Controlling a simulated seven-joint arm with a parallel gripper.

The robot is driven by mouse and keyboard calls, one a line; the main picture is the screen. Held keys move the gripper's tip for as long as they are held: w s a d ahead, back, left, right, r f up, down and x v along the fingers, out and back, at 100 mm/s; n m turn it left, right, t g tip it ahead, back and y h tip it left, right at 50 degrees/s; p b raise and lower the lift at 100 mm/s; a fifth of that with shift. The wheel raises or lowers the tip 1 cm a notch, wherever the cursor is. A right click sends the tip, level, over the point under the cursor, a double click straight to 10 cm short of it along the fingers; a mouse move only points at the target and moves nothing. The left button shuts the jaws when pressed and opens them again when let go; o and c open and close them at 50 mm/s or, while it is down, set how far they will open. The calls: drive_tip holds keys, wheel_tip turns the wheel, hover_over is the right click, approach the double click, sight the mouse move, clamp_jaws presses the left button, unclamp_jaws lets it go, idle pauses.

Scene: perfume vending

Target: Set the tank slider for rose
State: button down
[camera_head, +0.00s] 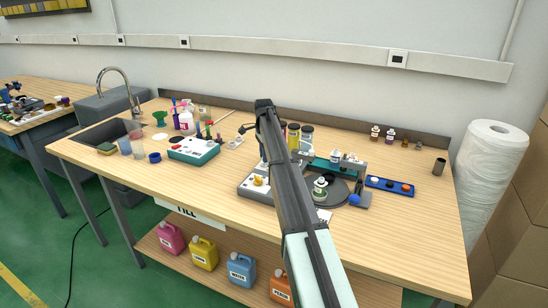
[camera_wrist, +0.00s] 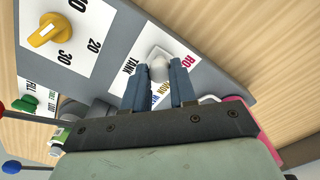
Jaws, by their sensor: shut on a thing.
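The tank slider's pale grey knob (camera_wrist: 158,68) is between the two blue fingers of my gripper (camera_wrist: 158,76) in the wrist view. My gripper is shut on it. The word TANK is printed just left of the knob. Coloured labels run along its right side; red letters starting "RO" show near the knob, and the lower labels are partly hidden by a finger. I cannot tell exactly which label the knob lines up with. The slider sits on the grey control panel (camera_head: 249,194), and my arm hides it in the head view.
A yellow dial (camera_wrist: 47,30) marked 10, 20, 30 is on the same panel. A dark round turntable (camera_head: 336,198) with a small bottle (camera_head: 320,188) is right of my arm. A blue button strip (camera_head: 390,186) lies farther right. The table's right front is clear.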

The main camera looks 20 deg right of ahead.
drive_tip(key=shift+w+a, duration=0.2)
drive_tip(key=c, duration=1.2)
unclamp_jaws()
drive_tip(key=shift+c, duration=0.2)
drive_tip(key=o, duration=0.3)
drive_tip(key=shift+o, duration=0.2)
wheel_tip(320, 180, up, 14)
